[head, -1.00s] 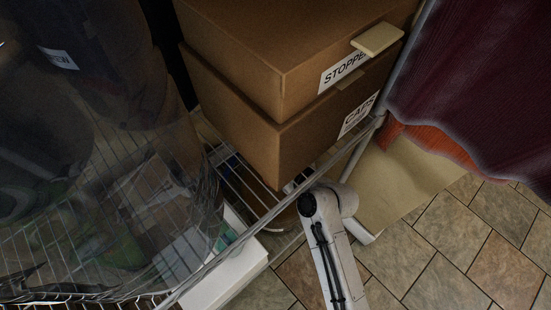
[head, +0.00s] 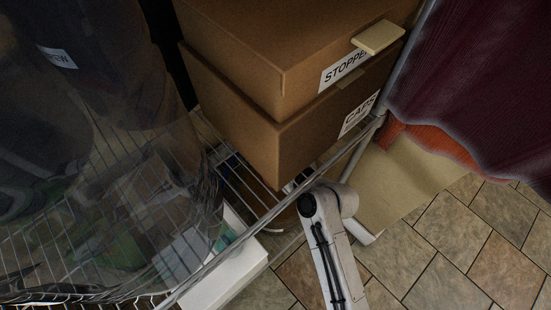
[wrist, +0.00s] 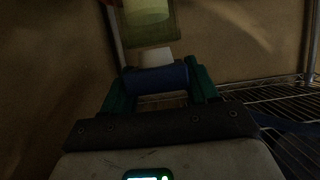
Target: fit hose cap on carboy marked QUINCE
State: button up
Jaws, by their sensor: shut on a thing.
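My gripper (wrist: 158,82) shows in the wrist view with teal fingers shut on a blue cylindrical piece (wrist: 156,77). In the head view my gripper is hidden; only my white arm shows. A large clear carboy (head: 150,150) stands on the wire rack at the left. A white label (head: 57,58) shows at the upper left, too dim and cut off to read. I see no QUINCE marking.
A cardboard box marked CAPS (head: 235,130) sits on the wire shelf (head: 245,190), with a box whose label begins STOPPE (head: 250,50) on top. A dark red cloth (head: 480,80) hangs at the right. The tiled floor (head: 450,245) is clear at the lower right.

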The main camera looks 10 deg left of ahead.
jog(key=shift+f+b, duration=0.9)
jog(key=shift+b, duration=0.3)
dwell(1.8)
jog(key=o, duration=1.1)
jog(key=shift+o, duration=0.2)
jog(key=p+v, duration=0.2)
jog(key=v, duration=0.8)
jog(key=shift+s+d+r, duration=0.2)
jog(key=shift+d, duration=0.1)
